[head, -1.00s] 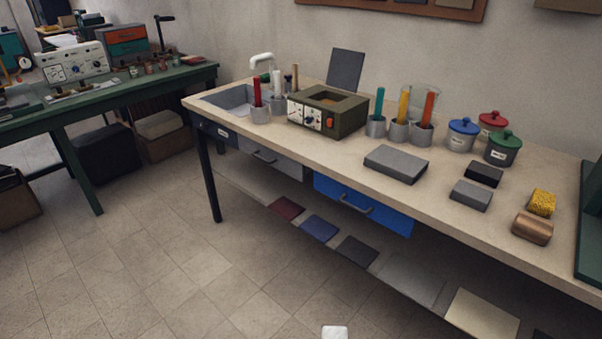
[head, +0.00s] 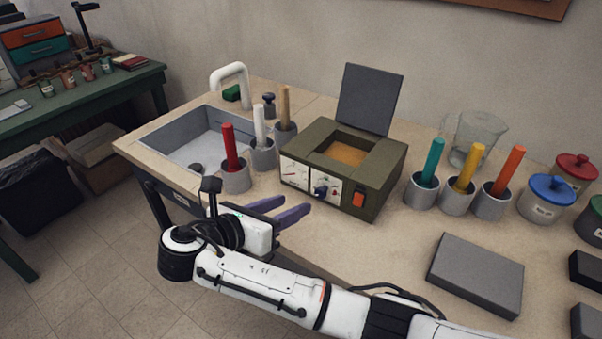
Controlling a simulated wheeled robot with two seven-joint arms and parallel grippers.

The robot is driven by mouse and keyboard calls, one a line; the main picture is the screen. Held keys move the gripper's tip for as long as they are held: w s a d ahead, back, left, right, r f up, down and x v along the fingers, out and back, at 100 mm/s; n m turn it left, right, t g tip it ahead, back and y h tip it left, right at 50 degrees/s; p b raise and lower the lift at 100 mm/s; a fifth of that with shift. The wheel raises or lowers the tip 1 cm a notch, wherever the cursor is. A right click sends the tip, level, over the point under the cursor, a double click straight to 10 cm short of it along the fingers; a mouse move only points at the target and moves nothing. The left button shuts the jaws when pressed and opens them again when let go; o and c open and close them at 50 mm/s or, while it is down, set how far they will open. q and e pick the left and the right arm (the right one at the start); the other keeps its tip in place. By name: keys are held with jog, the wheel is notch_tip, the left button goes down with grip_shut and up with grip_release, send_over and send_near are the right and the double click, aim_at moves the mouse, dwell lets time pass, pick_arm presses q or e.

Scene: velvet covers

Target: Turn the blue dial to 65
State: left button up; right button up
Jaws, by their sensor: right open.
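A small dark blue dial (head: 320,191) sits on the white front panel of an olive-green box (head: 368,190) on the bench. Its setting and scale marks are too small to read. A white gauge face (head: 296,174) with a red needle is to its left, and an orange switch (head: 358,199) to its right. My right gripper (head: 281,209) reaches in from the lower right. Its two purple fingers are apart and empty, in front of the box and a little left of the dial, not touching it. My left gripper is out of view.
Grey cups with red (head: 235,177), white and tan sticks stand left of the box. Cups with teal, yellow and orange sticks (head: 496,199) stand right of it. A sink (head: 184,146) is at left. A grey block (head: 475,275) lies at front right.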

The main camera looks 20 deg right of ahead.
aim_at(319, 194)
jog(key=x, duration=0.1)
jog(key=b+x, duration=0.2)
jog(key=shift+s+d+f, duration=0.15)
jog(key=shift+s+d, duration=0.05)
jog(key=shift+d, duration=0.35)
jog(key=x, duration=0.5)
jog(key=shift+w+d, duration=0.15)
jog(key=shift+w, duration=0.1)
jog(key=shift+w+d+f, duration=0.1)
jog(key=shift+w, duration=0.05)
jog(key=c, duration=1.1)
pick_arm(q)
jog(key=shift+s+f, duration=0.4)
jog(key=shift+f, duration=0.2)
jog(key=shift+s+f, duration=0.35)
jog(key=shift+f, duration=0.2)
pick_arm(e)
jog(key=shift+o, duration=0.2)
